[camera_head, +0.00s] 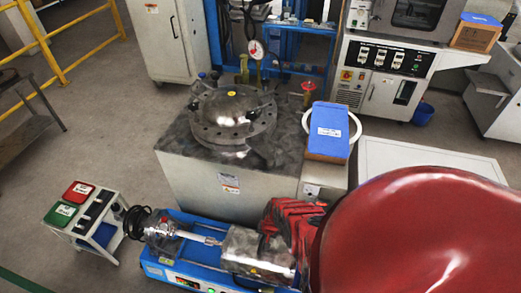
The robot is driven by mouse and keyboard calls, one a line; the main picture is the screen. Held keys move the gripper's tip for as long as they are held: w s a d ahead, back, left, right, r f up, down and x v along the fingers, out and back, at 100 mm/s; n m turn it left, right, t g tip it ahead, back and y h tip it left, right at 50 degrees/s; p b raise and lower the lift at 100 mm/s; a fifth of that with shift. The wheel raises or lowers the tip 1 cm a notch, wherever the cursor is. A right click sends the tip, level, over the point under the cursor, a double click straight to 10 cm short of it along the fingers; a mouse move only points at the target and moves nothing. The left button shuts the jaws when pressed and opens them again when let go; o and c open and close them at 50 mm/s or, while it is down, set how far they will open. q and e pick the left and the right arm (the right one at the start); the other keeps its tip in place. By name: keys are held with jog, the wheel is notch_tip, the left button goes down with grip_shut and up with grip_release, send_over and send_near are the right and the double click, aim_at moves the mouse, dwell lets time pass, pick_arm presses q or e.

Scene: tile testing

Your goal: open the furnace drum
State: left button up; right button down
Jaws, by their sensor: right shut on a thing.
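A grey metal drum-like housing (250,249) sits on a blue bench machine (185,254) at the bottom centre, and a thin shaft runs to it from the left. My red right gripper (289,228) is at the housing's right side and shut on part of it; the fingertips are hard to make out and the contact is partly hidden. Behind, a round metal vessel with a bolted lid (232,108) stands on a grey cabinet (200,176), its lid down. I cannot tell from the picture which of the two is the furnace drum. My left gripper is not in view.
My red arm covers the lower right. A blue box (328,131) lies on the cabinet's right end, beside a red valve (308,88). A pressure gauge (256,50) stands behind the vessel. A small trolley (92,216) with red and green trays is at left. Floor there is free.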

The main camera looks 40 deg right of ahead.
jog(key=shift+s+d, duration=0.5)
jog(key=shift+s, duration=0.05)
jog(key=shift+s+f+p, duration=0.1)
jog(key=shift+p, duration=0.2)
jog(key=shift+s+d, duration=0.55)
jog(key=shift+s, duration=0.1)
jog(key=shift+s+d+p, duration=0.45)
jog(key=shift+s+d, duration=0.05)
jog(key=shift+s, duration=0.1)
dwell(0.5)
jog(key=c, duration=0.8)
grip_release()
